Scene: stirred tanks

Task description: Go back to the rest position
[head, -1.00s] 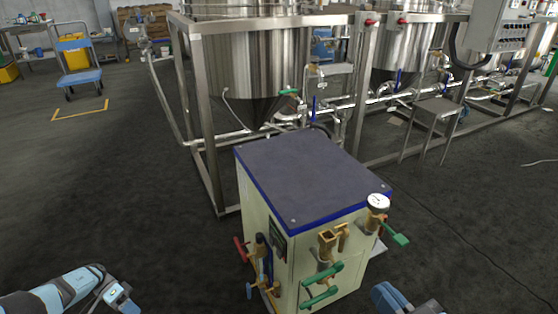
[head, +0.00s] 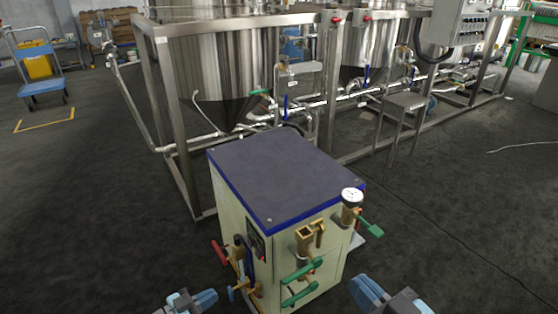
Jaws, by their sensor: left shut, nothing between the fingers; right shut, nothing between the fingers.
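My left gripper (head: 207,298) shows at the bottom edge of the head view, left of the cream cabinet's valves. It is shut and empty. My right gripper (head: 357,285) shows at the bottom edge, just right of the cabinet's front corner. It is also shut and empty. Both are blue and grey, and most of both arms is out of the picture. I cannot tell how far either gripper is from the cabinet.
The cream cabinet (head: 228,200) with a dark blue-edged top stands close ahead. Red, blue and green valve handles and a gauge (head: 352,196) stick out from it. Steel tanks (head: 240,65) in a frame stand behind. The floor is open left and right.

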